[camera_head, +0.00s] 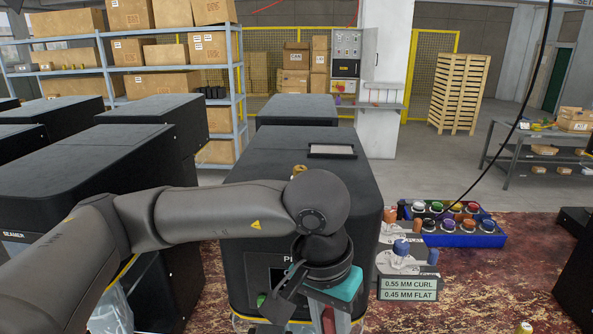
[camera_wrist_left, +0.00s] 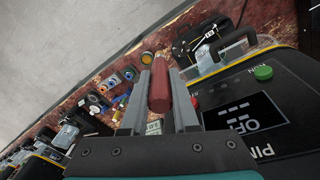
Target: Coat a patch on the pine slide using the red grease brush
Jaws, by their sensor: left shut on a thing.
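My left gripper (camera_head: 328,312) is low in front of a black machine (camera_head: 300,160), at the bottom edge of the head view. In the left wrist view its two grey fingers (camera_wrist_left: 160,100) are shut on the red handle of the grease brush (camera_wrist_left: 160,85). A bit of red also shows at the gripper in the head view. The brush's bristles cannot be made out. The machine's panel starts with "PI" in the head view and "PIN" in the wrist view (camera_wrist_left: 245,118). The slide itself cannot be made out. My right gripper is out of view.
A blue tray (camera_head: 487,241) of several coloured-topped containers stands right of the machine on a stained red-brown surface (camera_head: 465,285). A sign (camera_head: 408,289) reads "0.55 MM CURL, 0.45 MM FLAT". Beside the panel are a green button (camera_wrist_left: 263,73) and a black handle (camera_wrist_left: 235,45).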

